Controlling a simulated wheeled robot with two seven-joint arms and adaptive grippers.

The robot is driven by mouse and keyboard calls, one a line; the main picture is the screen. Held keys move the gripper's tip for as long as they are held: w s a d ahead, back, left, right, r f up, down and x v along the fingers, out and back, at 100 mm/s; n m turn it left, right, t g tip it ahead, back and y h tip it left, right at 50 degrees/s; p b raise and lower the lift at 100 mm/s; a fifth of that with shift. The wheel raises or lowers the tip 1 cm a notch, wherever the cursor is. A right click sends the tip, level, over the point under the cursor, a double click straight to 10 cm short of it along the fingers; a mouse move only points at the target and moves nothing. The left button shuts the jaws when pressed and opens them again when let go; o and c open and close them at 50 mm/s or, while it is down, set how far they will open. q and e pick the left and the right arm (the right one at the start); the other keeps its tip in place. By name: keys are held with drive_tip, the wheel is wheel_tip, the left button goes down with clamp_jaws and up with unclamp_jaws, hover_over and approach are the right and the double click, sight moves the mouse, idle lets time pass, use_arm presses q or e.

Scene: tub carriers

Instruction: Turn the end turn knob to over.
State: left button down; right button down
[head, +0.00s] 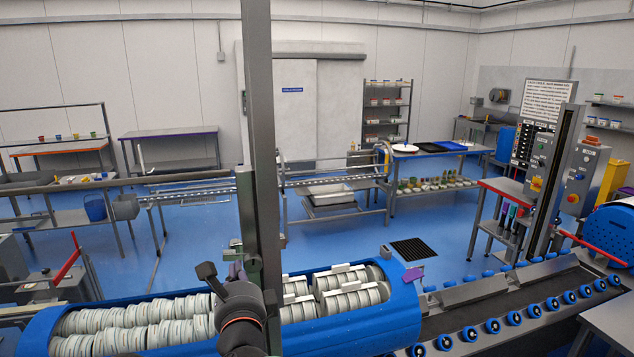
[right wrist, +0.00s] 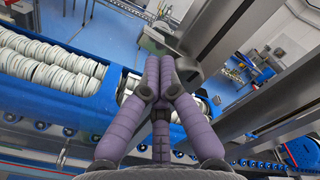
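A grey control box (head: 544,160) stands at the right in the head view, with a red knob on a yellow plate (head: 536,184). A second box (head: 583,178) beside it carries a red button. Labels are too small to read, and I cannot tell which control is the end turn knob. My right gripper (head: 237,271) is small and partly hidden beside the grey post, far from those boxes. In the right wrist view its purple fingers (right wrist: 159,68) are drawn together at the tips, with nothing visible between them. My left gripper is not in view.
A tall grey post (head: 260,130) stands close in front. A blue tub carrier (head: 375,328) holds rows of white tubs below my right arm. A roller conveyor (head: 515,318) runs to the right. Blue floor (head: 340,240) is open behind.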

drive_tip(key=shift+a, duration=0.2)
drive_tip(key=shift+s+a, duration=0.1)
drive_tip(key=shift+s, duration=0.3)
drive_tip(key=b+v, duration=0.1)
drive_tip(key=v, duration=0.4)
drive_tip(key=shift+s, duration=0.25)
